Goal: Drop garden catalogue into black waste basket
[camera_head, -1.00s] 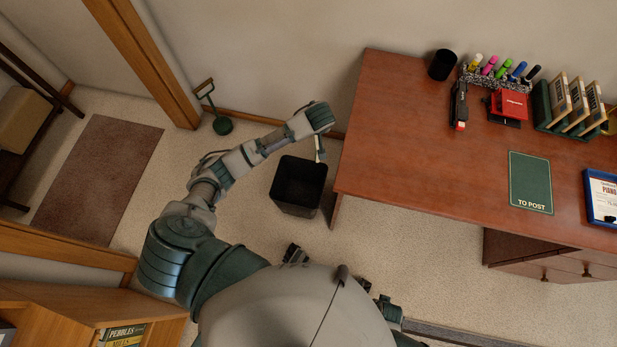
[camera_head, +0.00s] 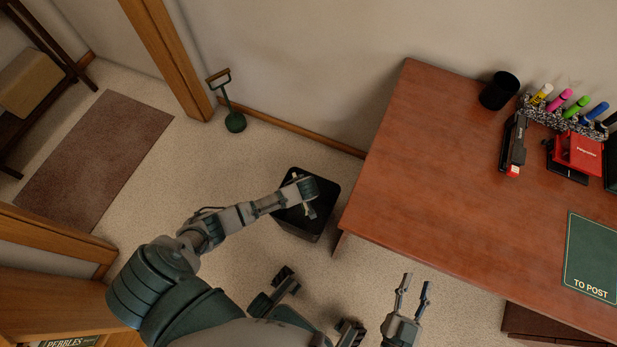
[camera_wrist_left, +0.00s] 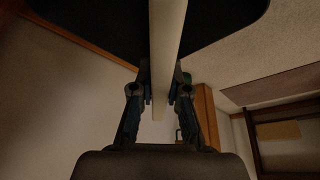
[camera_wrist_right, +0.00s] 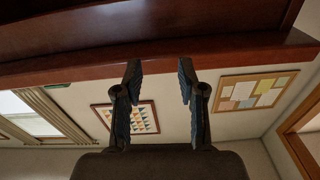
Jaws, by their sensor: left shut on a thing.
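The black waste basket (camera_head: 302,228) stands on the carpet left of the desk. My left gripper (camera_head: 308,208) hangs over its opening, mostly hidden from the head camera by my own wrist. In the left wrist view, my left gripper (camera_wrist_left: 160,92) is shut on a thin pale thing seen edge-on, which I take to be the garden catalogue (camera_wrist_left: 168,40). The basket (camera_wrist_left: 90,15) is the dark shape beyond it. The catalogue's cover is hidden. My right gripper (camera_head: 416,284) is open and empty in front of the desk; it also shows in the right wrist view (camera_wrist_right: 160,70).
The reddish desk (camera_head: 420,170) is close right of the basket. It holds a black cup (camera_head: 499,91), a stapler (camera_head: 514,145), pens and a green "TO POST" mat (camera_head: 592,258). A green doorstop (camera_head: 235,122) stands by the wall. Carpet left of the basket is clear.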

